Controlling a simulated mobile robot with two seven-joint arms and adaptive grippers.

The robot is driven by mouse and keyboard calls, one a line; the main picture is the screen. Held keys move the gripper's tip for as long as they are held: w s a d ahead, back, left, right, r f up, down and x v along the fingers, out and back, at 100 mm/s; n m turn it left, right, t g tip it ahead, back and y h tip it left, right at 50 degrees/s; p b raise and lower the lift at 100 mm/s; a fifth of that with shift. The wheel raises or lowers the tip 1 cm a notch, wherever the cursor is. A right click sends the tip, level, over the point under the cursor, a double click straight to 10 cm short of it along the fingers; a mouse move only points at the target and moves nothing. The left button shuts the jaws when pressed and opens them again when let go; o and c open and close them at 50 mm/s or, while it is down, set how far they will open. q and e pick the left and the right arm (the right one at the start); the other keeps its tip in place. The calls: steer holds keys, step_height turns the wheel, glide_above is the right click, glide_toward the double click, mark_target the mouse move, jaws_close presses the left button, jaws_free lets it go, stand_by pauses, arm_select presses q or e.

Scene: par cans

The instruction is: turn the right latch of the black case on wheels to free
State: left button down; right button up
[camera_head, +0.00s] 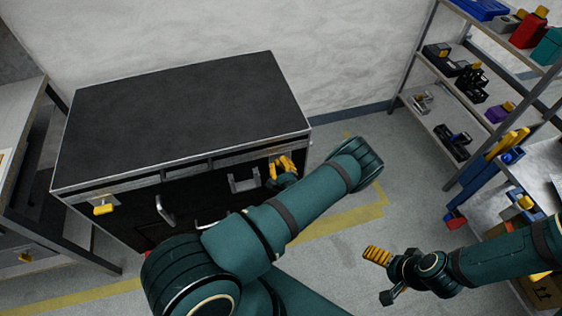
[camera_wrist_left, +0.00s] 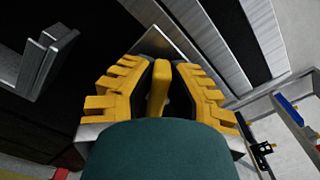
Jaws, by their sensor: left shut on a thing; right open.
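The black case (camera_head: 190,112) stands by the wall, its metal-edged lid closed. Its left latch (camera_head: 103,209) is a yellow tab on a metal plate at the front left. My left gripper (camera_head: 283,166) is at the right end of the case front. In the left wrist view its yellow fingers (camera_wrist_left: 160,80) are shut on the yellow right latch (camera_wrist_left: 158,90), one on each side. In the head view the fingers hide that latch. I cannot tell how far the latch is turned. My right gripper (camera_head: 381,277) is open and empty above the floor, away from the case.
Metal handles (camera_head: 165,210) stick out from the case front, one (camera_head: 244,181) close to my left gripper. A shelf rack (camera_head: 447,98) with tools stands at the right, with a workbench (camera_head: 545,165) in front of it. Another table (camera_head: 22,125) is at the left.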

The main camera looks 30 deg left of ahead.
arm_select(q)
steer(key=n, duration=0.2)
steer(key=n+p, duration=0.1)
steer(key=n, duration=0.1)
steer(key=shift+s+a+f+n, duration=0.15)
steer(key=shift+a+n, duration=0.05)
steer(key=shift+n, duration=0.1)
steer(key=n, duration=0.3)
steer(key=n+p, duration=0.1)
steer(key=n, duration=0.1)
steer(key=shift+f+n, duration=0.4)
steer(key=c, duration=0.9)
jaws_free()
steer(key=shift+f, duration=0.1)
steer(key=shift+c, duration=0.2)
steer(key=shift+s, duration=0.1)
steer(key=v, duration=1.2)
